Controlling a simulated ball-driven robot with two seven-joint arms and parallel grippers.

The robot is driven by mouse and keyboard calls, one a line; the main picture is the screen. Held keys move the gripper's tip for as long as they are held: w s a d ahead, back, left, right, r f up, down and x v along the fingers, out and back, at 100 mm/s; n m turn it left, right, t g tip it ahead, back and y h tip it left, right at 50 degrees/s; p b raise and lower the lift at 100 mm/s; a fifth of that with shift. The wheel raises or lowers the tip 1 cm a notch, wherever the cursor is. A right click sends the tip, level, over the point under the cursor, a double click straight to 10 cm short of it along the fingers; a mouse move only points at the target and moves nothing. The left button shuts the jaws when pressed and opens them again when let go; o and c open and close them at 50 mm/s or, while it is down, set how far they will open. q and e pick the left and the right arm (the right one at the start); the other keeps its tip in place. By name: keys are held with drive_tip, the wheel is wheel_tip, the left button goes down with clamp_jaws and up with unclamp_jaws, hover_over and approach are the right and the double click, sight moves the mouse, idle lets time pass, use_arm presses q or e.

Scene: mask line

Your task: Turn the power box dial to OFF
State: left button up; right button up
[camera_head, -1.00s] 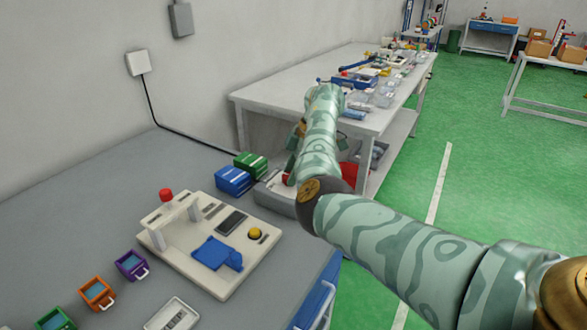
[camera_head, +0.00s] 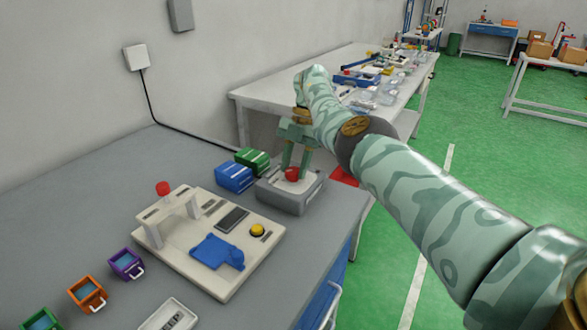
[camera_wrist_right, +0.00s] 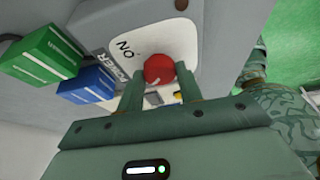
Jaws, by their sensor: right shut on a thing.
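The power box (camera_head: 290,197) is a grey box with a white top plate at the far right corner of the grey bench. Its red dial (camera_head: 292,174) sits on the top. My right gripper (camera_head: 296,170) reaches down from above, shut on the red dial. In the right wrist view the dial (camera_wrist_right: 159,69) lies between the two green fingertips (camera_wrist_right: 156,84). The word "ON" on the white plate and part of a "POWER" label show there. Part of the plate is hidden behind the fingers. My left gripper is not in view.
Green (camera_head: 253,160) and blue (camera_head: 234,177) boxes stand just left of the power box. A white machine (camera_head: 210,243) with a yellow button is in front. Small coloured bins (camera_head: 88,293) stand at the near left. A black cable (camera_head: 150,108) runs along the wall.

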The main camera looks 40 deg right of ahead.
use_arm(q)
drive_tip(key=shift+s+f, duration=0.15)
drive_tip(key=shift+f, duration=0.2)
use_arm(e)
drive_tip(key=shift+n, duration=0.4)
drive_tip(key=o, duration=1)
drive_tip(key=shift+w, duration=0.1)
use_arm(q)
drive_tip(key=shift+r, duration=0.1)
use_arm(e)
drive_tip(key=shift+r, duration=0.1)
